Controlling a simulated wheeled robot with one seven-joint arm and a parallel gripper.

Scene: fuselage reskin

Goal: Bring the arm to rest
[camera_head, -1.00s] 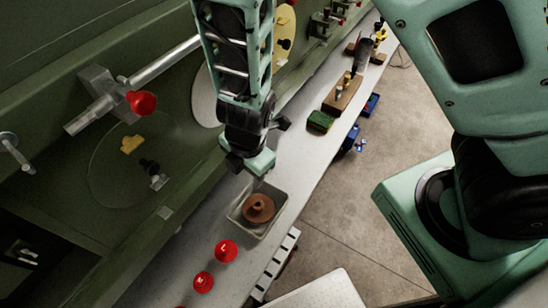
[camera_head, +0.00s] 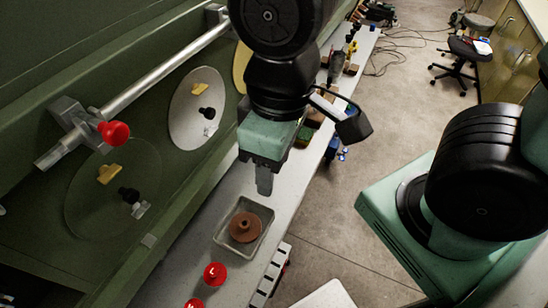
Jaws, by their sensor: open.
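My gripper (camera_head: 264,182) hangs in the upper middle of the head view, pointing down above the bench. It is apart from the square tray (camera_head: 219,235), which stands below it. A brown round stepped piece (camera_head: 245,228) sits in the tray. My gripper is open with nothing seen between its fingers, though the fingers overlap from this angle. My arm rises from it out of the top of the picture.
Red caps (camera_head: 214,274) stand on the bench (camera_head: 203,205) in front of the tray. A red knob (camera_head: 114,133) on a metal rod (camera_head: 165,75) juts from the green panel at left. Tools and blocks line the far bench. Open floor (camera_head: 330,200) lies right of the bench.

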